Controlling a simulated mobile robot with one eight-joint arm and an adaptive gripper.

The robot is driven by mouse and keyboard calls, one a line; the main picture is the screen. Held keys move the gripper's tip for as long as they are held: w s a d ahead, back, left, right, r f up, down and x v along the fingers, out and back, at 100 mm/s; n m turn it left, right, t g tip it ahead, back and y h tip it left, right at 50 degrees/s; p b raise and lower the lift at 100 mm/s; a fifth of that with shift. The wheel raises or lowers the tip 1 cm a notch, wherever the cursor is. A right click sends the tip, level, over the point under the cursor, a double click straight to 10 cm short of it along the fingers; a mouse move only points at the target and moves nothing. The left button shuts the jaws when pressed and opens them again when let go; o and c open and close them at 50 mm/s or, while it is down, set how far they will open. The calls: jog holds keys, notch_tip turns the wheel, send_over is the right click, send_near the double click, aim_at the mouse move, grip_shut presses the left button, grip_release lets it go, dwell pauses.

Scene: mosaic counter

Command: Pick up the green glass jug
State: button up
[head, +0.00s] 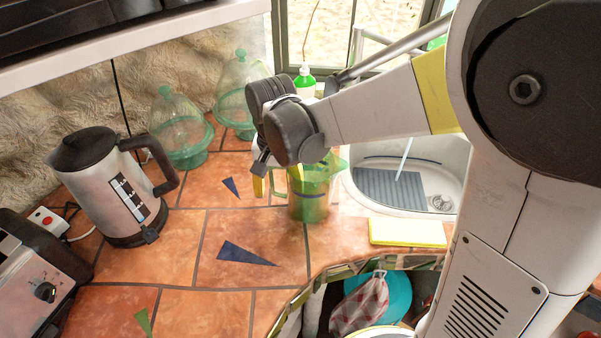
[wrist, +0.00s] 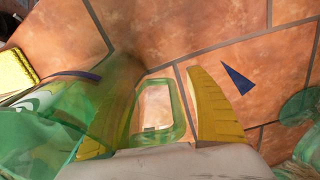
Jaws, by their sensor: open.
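The green glass jug (head: 313,204) stands upright on the tiled counter, left of the sink. My gripper (head: 274,184) is at its left side in the head view, partly covering its upper part. In the wrist view the jug's body (wrist: 45,125) fills the lower left. Its loop handle lies between the two yellow fingers of my gripper (wrist: 158,74). The fingers are apart and not closed on the handle. The left finger shows green through the glass; I cannot tell whether it touches the jug.
A metal kettle (head: 117,195) and a toaster (head: 30,275) stand at left. Green glass domes (head: 180,130) stand at the back. A yellow sponge (head: 407,232) lies before the sink (head: 440,170). The tiles left of the jug are clear apart from flat blue triangles (head: 240,254).

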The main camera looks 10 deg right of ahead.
grip_shut()
jog(key=shift+r, duration=0.15)
